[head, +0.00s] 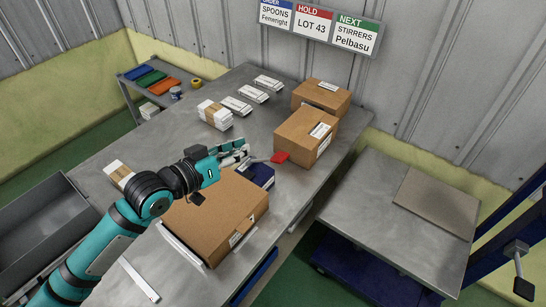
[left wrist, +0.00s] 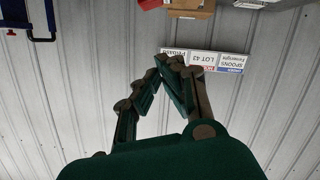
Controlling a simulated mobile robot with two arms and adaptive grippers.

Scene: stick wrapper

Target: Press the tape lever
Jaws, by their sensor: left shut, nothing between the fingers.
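The tape dispenser is a dark blue body (head: 260,175) on the metal table, behind the large cardboard box and partly hidden by my left gripper. Its lever ends in a red paddle (head: 280,158) that sticks out to the right. My left gripper (head: 244,150) is shut and empty, above the dispenser and just left of the red paddle. I cannot tell whether it touches the lever. In the left wrist view the shut fingertips (left wrist: 172,62) meet with nothing between them, and a bit of red (left wrist: 150,4) shows at the top edge. My right gripper is not in view.
A large cardboard box (head: 220,210) lies in front of the dispenser. Two more boxes (head: 306,134) (head: 321,97) stand behind to the right. White bundles (head: 215,114) lie further back. A lower metal table (head: 365,210) stands at the right, a grey bin (head: 45,225) at the left.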

